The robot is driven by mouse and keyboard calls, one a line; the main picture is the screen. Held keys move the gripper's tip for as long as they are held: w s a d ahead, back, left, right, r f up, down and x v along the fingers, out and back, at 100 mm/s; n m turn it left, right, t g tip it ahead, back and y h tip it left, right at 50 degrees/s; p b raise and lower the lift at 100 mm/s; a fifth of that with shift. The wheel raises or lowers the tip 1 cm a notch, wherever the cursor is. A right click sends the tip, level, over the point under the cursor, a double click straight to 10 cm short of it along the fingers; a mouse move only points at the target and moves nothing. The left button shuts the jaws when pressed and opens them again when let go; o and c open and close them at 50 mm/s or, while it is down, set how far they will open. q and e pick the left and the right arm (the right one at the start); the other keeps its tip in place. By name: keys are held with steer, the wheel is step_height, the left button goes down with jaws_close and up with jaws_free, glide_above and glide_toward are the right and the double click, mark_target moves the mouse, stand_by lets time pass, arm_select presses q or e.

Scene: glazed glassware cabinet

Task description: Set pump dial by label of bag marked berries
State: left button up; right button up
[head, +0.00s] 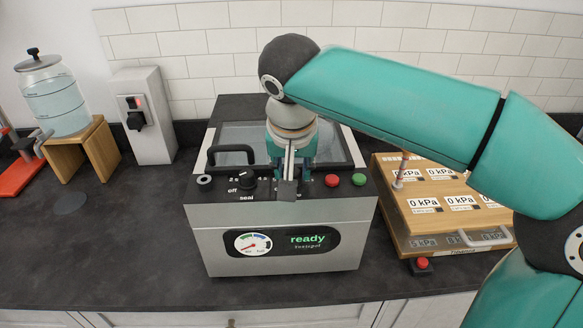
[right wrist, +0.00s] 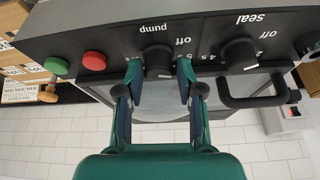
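The black pump dial (right wrist: 158,60) is on the front edge of the vacuum sealer (head: 285,240), with "pump" and "off" lettering beside it in the right wrist view. My right gripper (right wrist: 159,72) is open, with one finger at each side of the pump dial; I cannot tell whether they touch it. In the head view my right gripper (head: 290,185) points down over the sealer's control strip and hides the pump dial. No bag marked berries is visible. My left gripper is not in view.
The seal dial (head: 247,180) is left of my gripper; red (head: 332,180) and green (head: 359,179) buttons are right of it. A wooden case (head: 440,205) with several "0 kPa" labels stands at the right.

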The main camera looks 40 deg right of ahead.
steer(key=shift+o, duration=1.1)
steer(key=v, duration=1.1)
steer(key=shift+r, duration=0.4)
steer(key=shift+s, duration=0.1)
